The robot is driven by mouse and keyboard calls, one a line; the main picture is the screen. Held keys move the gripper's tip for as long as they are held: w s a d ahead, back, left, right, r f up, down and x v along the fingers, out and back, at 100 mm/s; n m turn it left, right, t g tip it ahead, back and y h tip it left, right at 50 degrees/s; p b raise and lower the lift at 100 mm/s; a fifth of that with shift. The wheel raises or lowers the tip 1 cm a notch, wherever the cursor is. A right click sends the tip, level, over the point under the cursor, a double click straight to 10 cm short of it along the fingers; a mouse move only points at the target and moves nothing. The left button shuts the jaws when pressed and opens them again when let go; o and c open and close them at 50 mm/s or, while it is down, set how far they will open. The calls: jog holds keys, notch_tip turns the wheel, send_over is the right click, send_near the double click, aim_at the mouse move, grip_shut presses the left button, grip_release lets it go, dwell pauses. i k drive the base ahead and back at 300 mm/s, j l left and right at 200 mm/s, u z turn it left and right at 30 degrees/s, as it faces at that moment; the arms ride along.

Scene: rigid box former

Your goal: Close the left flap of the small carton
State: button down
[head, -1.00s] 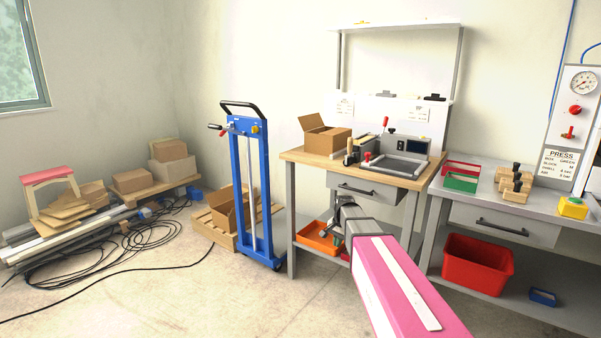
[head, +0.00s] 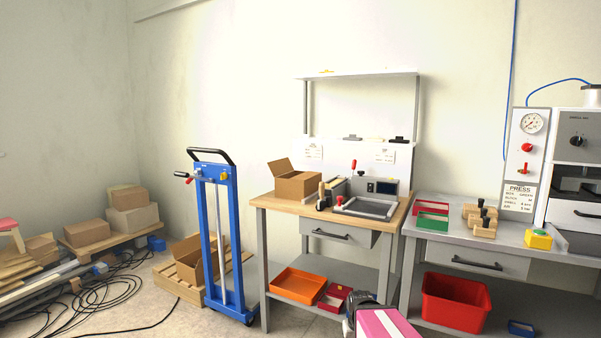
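A small brown carton (head: 297,185) stands on the wooden top of the workbench (head: 262,201), near its left end. Its left flap (head: 279,169) stands up, tilted outward to the left. The other flaps cannot be made out clearly. Another open brown carton (head: 187,257) sits low on a pallet behind the blue lift frame, partly hidden by it. Only a pink and grey part of my arm shows at the bottom edge, in front of the bench and well below and right of the bench carton. My gripper's fingers do not show.
The blue lift frame (head: 207,240) stands just left of the bench. A grey clamping fixture (head: 366,208) and small tools sit right of the carton. A grey press table (head: 438,238) adjoins on the right. Cables (head: 100,295) lie on the floor at left.

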aim_at(283, 167)
jog(key=i+j+z, duration=0.1)
jog(key=j+z, duration=0.35)
jog(key=i+j+z, duration=0.1)
jog(key=j+z, duration=0.45)
jog(key=j, duration=0.45)
jog(key=j+z, duration=0.15)
jog(key=j, duration=0.45)
jog(key=k+j+z, duration=0.15)
jog(key=j, duration=0.5)
jog(key=j+z, duration=0.15)
jog(key=j, duration=0.45)
jog(key=k+j, duration=0.1)
jog(key=j, duration=1)
jog(key=k+j, duration=0.15)
jog(key=j, duration=0.4)
jog(key=k+j, duration=0.1)
jog(key=j, duration=0.45)
jog(key=k+l+u, duration=0.15)
jog(key=l, duration=0.3)
jog(key=k+l+u, duration=0.15)
jog(key=l, duration=0.25)
jog(key=k+l+u, duration=0.2)
jog(key=l, duration=0.2)
